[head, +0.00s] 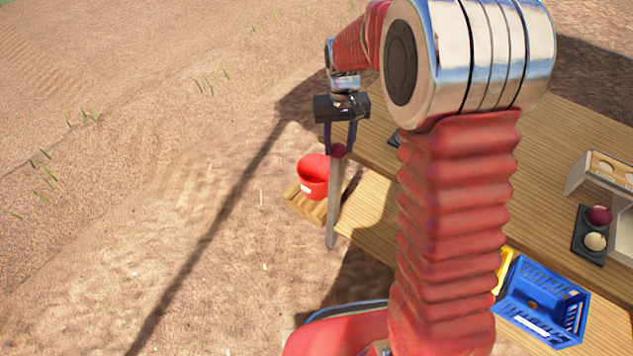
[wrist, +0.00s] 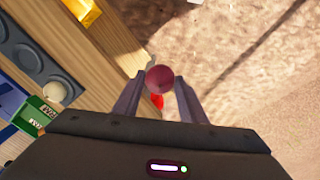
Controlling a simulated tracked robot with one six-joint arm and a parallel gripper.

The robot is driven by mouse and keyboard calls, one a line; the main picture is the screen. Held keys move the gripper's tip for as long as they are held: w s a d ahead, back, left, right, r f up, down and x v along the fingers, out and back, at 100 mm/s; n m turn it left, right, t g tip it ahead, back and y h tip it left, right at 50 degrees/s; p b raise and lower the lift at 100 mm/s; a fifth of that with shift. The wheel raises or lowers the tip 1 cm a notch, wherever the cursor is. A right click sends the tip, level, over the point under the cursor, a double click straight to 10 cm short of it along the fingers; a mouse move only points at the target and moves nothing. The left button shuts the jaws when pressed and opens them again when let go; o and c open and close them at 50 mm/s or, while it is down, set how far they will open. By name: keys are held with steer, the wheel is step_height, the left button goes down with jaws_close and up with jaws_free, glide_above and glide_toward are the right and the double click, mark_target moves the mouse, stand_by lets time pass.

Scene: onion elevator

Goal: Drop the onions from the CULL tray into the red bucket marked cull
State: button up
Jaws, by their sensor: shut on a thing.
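My gripper (head: 339,147) is shut on a dark red onion (head: 338,152). In the wrist view the onion (wrist: 159,78) sits between the two fingertips. The red bucket (head: 311,172) stands on a slatted wooden stand, below and just left of the gripper in the head view. A pale mark shows on its side, too small to read. In the wrist view only a bit of red (wrist: 157,102) shows below the onion; the rest is hidden. A dark tray (head: 580,248) at the right holds a red and a pale onion; I cannot read which tray it is.
A wooden table (head: 560,150) fills the right side, with a blue crate (head: 515,285) on the lower bench. A grey post (head: 333,215) stands beside the bucket. A cupped tray (wrist: 22,58) and a green box (wrist: 32,117) show in the wrist view. Bare soil lies left.

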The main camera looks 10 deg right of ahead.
steer(key=shift+s+f, duration=0.1)
steer(key=shift+f, duration=0.3)
steer(key=s+f, duration=0.4)
steer(key=f, duration=1)
steer(key=shift+d, duration=0.3)
steer(key=shift+f, duration=0.1)
